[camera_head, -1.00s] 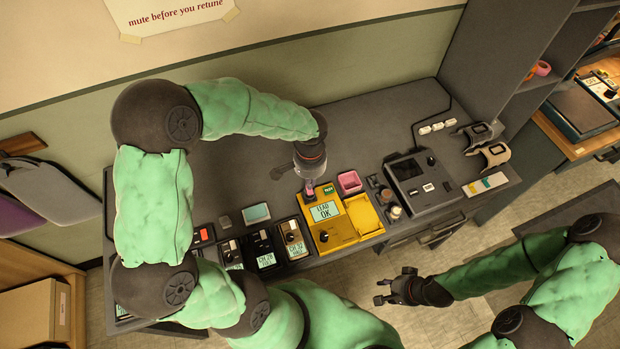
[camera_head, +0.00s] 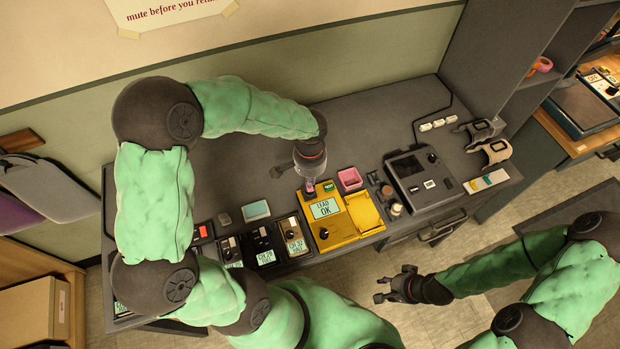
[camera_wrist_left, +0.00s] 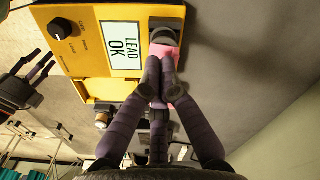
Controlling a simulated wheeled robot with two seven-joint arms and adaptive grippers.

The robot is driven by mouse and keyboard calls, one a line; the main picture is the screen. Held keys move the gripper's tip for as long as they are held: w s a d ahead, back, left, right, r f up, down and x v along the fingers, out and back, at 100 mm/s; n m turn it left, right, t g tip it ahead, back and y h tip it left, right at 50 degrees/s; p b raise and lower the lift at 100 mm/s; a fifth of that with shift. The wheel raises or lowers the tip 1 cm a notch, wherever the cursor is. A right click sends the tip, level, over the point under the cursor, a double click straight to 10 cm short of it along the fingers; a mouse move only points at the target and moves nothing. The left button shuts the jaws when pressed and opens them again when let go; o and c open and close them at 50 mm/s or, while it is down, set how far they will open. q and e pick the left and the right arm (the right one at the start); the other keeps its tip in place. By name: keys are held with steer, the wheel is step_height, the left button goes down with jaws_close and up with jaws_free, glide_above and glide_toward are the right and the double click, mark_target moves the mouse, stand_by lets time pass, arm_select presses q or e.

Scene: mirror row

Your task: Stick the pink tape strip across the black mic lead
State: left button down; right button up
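My left gripper (camera_head: 310,183) points down at the top edge of a yellow tester (camera_head: 338,233) whose screen reads "LEAD OK". In the left wrist view its fingers (camera_wrist_left: 163,72) are drawn together at a small pink piece (camera_wrist_left: 166,51), which looks like the pink tape strip. This piece lies against a black rounded part (camera_wrist_left: 163,36) at the tester's edge, perhaps the end of the black mic lead. The fingers hide part of the contact. My right gripper (camera_head: 382,290) is open and empty, in front of the table.
A pink tray (camera_head: 350,178) stands right of the left gripper. Several small packs with screens (camera_head: 291,238) stand left of the tester. A dark console (camera_head: 424,180) is to the right, with a black cable (camera_head: 415,128) behind it. The table's back left is clear.

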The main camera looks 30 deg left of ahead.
arm_select(q)
steer(key=shift+f, duration=0.35)
stand_by(0.7)
steer(key=shift+r, duration=0.1)
stand_by(0.7)
step_height(320, 180, up, 7)
steer(key=p, duration=0.5)
stand_by(0.4)
stand_by(0.4)
